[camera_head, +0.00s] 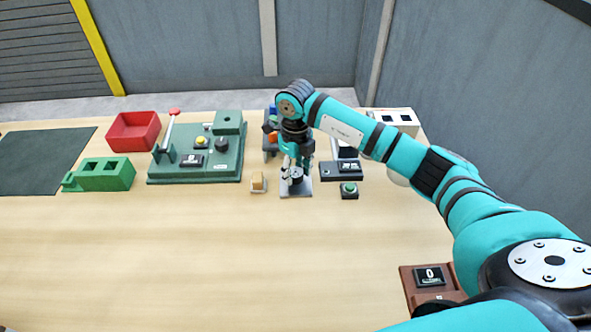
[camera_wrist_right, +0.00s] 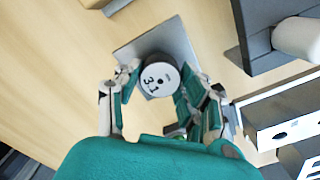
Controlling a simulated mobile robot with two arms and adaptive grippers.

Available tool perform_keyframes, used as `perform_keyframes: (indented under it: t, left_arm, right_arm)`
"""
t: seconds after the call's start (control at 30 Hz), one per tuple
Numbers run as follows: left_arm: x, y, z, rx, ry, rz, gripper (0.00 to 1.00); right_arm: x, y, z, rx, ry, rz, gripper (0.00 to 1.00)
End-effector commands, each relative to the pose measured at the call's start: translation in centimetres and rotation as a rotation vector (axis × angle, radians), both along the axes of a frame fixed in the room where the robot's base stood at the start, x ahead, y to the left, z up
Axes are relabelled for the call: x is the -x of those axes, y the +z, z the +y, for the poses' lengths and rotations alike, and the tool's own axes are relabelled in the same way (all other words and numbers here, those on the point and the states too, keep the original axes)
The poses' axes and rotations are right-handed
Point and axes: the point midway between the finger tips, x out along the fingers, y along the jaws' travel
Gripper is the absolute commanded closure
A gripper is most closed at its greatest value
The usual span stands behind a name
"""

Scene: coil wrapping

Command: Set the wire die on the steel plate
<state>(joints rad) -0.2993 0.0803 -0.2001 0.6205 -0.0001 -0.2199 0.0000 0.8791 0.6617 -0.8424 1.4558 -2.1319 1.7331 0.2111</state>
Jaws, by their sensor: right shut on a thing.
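The wire die (camera_head: 296,177) is a small round cylinder, marked 3.1 on its light top face in the right wrist view (camera_wrist_right: 161,76). My right gripper (camera_head: 297,171) is shut on it, with a finger on either side in the right wrist view (camera_wrist_right: 160,82). The steel plate (camera_head: 289,192) is a flat grey square on the table. It shows behind the die in the right wrist view (camera_wrist_right: 183,46). The die is over the plate, upright; I cannot tell whether it touches. My left gripper is not in view.
A green machine base (camera_head: 195,174) with a lever, a red bin (camera_head: 133,132) and a green block (camera_head: 105,174) stand to the left.

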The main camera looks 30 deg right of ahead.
Motion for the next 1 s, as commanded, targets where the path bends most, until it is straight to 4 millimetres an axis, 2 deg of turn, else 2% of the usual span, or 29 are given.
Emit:
perform_keyframes:
  t: [0.07,0.43,0.47,0.6,0.87,0.93,1.0]
  left_arm:
    - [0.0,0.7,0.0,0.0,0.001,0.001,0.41]
    - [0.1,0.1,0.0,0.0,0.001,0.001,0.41]
    - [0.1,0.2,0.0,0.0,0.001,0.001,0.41]
    - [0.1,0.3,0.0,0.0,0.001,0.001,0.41]
    - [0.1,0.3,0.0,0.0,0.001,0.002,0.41]
    - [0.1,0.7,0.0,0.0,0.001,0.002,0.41]
    - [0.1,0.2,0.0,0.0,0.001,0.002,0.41]
  right_arm:
    - [0.0,-0.7,0.0,-0.002,-0.001,0.002,1.0]
    - [-0.1,-1.5,0.0,-0.001,-0.001,-0.003,1.0]
    - [0.0,-1.4,0.0,-0.001,-0.001,-0.002,0.56]
    - [0.0,-1.4,0.0,0.0,-0.001,-0.001,0.38]
    - [0.0,-1.3,0.0,0.0,-0.001,-0.001,0.37]
    - [0.0,-0.9,0.0,0.0,-0.001,-0.001,0.37]
    - [-0.1,-0.6,0.0,0.0,-0.001,-0.004,0.37]
